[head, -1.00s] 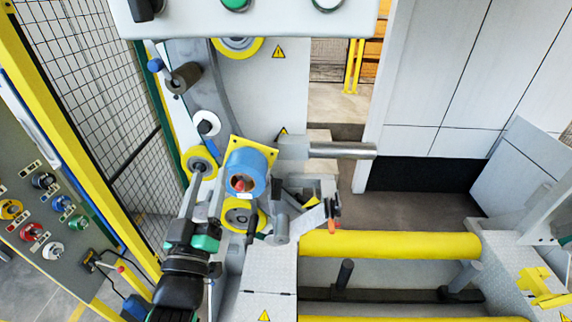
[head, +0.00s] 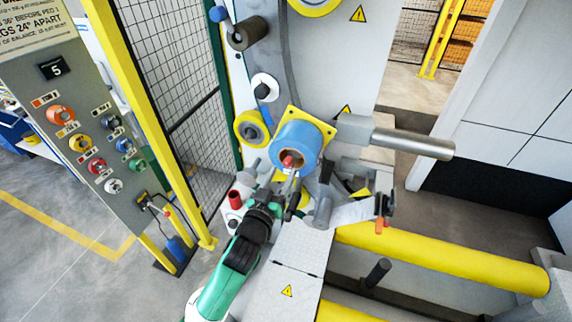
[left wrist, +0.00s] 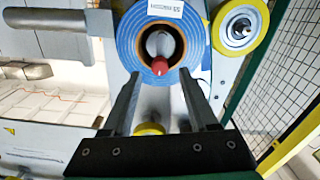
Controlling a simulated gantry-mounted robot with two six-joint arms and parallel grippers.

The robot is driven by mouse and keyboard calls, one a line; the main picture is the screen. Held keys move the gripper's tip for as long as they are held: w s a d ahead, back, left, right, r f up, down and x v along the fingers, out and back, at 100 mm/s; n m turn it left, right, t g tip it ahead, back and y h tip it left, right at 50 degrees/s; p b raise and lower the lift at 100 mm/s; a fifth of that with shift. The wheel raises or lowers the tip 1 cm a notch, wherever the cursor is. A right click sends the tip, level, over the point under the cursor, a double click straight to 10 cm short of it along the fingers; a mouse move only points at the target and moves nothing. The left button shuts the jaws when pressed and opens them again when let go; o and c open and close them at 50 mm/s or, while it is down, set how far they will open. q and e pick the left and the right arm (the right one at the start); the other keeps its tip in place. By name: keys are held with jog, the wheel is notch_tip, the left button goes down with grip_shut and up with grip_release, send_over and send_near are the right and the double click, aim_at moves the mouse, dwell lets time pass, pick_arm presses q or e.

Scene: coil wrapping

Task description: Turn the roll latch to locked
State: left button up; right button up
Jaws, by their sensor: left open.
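The blue roll (head: 300,136) sits on a yellow-cornered plate on the machine, its open core facing me. The roll latch is a red knob (head: 289,160) in the lower part of the core. In the left wrist view the roll (left wrist: 128,42) fills the top middle, with the red latch (left wrist: 160,66) inside its brown core. My left gripper (head: 291,181) is just below and in front of the latch. In the left wrist view its open fingers (left wrist: 160,78) point at the roll, with the latch between their tips. I cannot tell whether they touch it. My right gripper is not in view.
A control panel (head: 85,125) with coloured knobs and a mesh fence (head: 185,80) stand at left. A yellow guide wheel (head: 251,129) is left of the roll. A metal bar (head: 410,142) juts right, above a long yellow roller (head: 440,258).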

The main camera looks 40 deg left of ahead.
aim_at(286, 165)
pick_arm(q)
jog(key=x, duration=0.4)
jog(key=shift+c, duration=0.3)
grip_shut()
